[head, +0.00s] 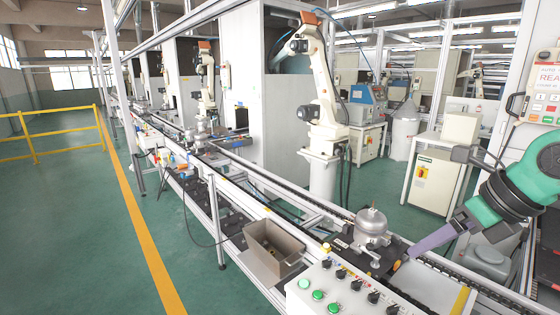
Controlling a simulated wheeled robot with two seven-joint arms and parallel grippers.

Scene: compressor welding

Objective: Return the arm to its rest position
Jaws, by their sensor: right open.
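My right arm (520,178), green with black bands, comes in from the right edge. My right gripper (428,240) is open, with a long grey-purple part reaching down to the left. Its end is close to the right side of a silver compressor (371,227) on a dark carrier. I cannot tell whether they touch. The compressor stands upright on the conveyor line (270,186). Nothing is seen held in the right gripper. My left arm and gripper are not in view.
A control panel (345,297) with green buttons and black knobs is at the front. A grey-brown bin (273,250) stands left of it. A white industrial robot (322,90) stands behind the line. A teach pendant (543,92) hangs at right. Green floor (75,225) at left is clear.

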